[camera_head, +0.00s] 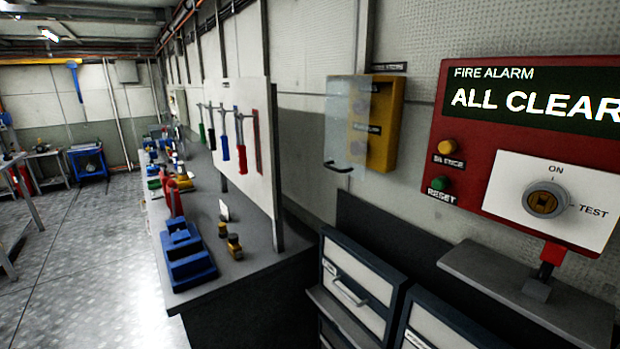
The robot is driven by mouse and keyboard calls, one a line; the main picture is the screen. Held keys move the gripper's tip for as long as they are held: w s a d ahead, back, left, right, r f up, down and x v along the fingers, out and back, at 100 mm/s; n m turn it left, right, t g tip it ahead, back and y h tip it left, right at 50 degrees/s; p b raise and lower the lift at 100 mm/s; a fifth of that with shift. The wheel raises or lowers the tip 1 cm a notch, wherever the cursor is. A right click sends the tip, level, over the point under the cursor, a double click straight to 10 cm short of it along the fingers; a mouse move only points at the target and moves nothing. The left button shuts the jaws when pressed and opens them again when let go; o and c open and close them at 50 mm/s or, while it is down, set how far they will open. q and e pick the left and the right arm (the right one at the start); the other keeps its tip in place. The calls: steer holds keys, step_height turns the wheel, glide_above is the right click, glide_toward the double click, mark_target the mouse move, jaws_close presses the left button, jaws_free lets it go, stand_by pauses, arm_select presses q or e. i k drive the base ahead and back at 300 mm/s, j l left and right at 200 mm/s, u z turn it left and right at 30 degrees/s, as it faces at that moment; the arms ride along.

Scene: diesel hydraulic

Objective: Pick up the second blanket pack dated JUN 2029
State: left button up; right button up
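No blanket pack and no JUN 2029 label can be made out in the head view. Neither of my grippers shows in this view. White-fronted drawers (357,287) stand in a dark cabinet at the lower middle, and their contents are hidden. A yellow wall box (386,125) hangs above them, with a clear door swung out to its left and small dark labels inside.
A red fire alarm panel (470,130) reading ALL CLEAR is close on the right, above a grey shelf (530,290). A workbench (232,268) with a blue vise (186,258) and a tool board (243,100) runs along the wall. The floor (90,270) at left is clear.

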mark_target(178, 204)
steer(key=i+j, duration=0.5)
steer(key=j, duration=0.15)
steer(key=i+j, duration=0.15)
steer(key=j, duration=0.2)
steer(key=i+j+z, duration=0.1)
steer(key=j, duration=0.2)
steer(key=i+j, duration=0.1)
steer(key=j, duration=0.25)
steer(key=i+j+z, duration=0.1)
steer(key=j, duration=1.2)
steer(key=j+z, duration=0.1)
steer(key=j, duration=1.2)
steer(key=i, duration=0.05)
